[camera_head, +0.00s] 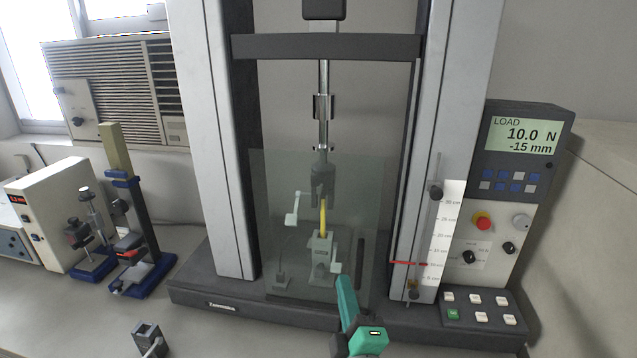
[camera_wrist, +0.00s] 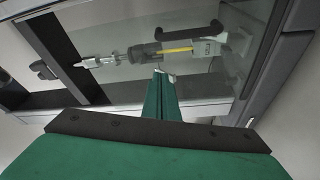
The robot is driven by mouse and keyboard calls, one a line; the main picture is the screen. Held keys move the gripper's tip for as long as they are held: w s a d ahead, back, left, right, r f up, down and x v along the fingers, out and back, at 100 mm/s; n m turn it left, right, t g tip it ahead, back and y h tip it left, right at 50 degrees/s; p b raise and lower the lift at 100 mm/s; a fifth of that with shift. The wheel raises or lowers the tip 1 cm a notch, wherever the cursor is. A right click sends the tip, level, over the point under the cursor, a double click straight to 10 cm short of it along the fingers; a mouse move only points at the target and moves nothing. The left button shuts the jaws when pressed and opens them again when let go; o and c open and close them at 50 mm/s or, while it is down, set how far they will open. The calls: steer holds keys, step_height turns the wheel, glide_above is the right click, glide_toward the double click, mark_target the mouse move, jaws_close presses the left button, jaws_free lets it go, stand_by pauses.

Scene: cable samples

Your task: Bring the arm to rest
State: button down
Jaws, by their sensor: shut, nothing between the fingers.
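My gripper (camera_head: 342,281) is in front of the testing machine, at the lower middle of the head view. Its green fingers are shut with nothing between them. In the wrist view the shut fingertips (camera_wrist: 162,73) point toward the machine's clear shield (camera_head: 375,185). A yellow cable sample (camera_head: 323,217) stands upright between the upper grip (camera_head: 321,178) and the lower grip (camera_head: 320,252), behind the shield. The cable also shows in the wrist view (camera_wrist: 177,50). I cannot tell how far my fingertips are from the shield.
A control panel (camera_head: 518,150) at right reads LOAD 10.0 N, -15 mm. A keypad (camera_head: 480,308) sits below it. Blue stands (camera_head: 140,275) and a white box (camera_head: 55,205) are at left. A small dark block (camera_head: 147,336) is on the bench front, with clear bench around it.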

steer(key=s+a+f+m+g+h, duration=0.1)
steer(key=s+a+f+m, duration=0.1)
steer(key=s+f+m, duration=0.6)
steer(key=s+a+f+m+g+h, duration=0.15)
steer(key=s+f, duration=0.35)
steer(key=f, duration=0.7)
steer(key=s+a+f+m, duration=0.1)
steer(key=s+f+m, duration=0.2)
steer(key=s, duration=0.9)
steer(key=s+a+f+m+g+y, duration=0.1)
steer(key=s+a+f+m, duration=0.1)
steer(key=s, duration=1)
steer(key=shift+s+a+f+m, duration=0.25)
steer(key=shift+f+m, duration=0.3)
steer(key=shift+f, duration=0.3)
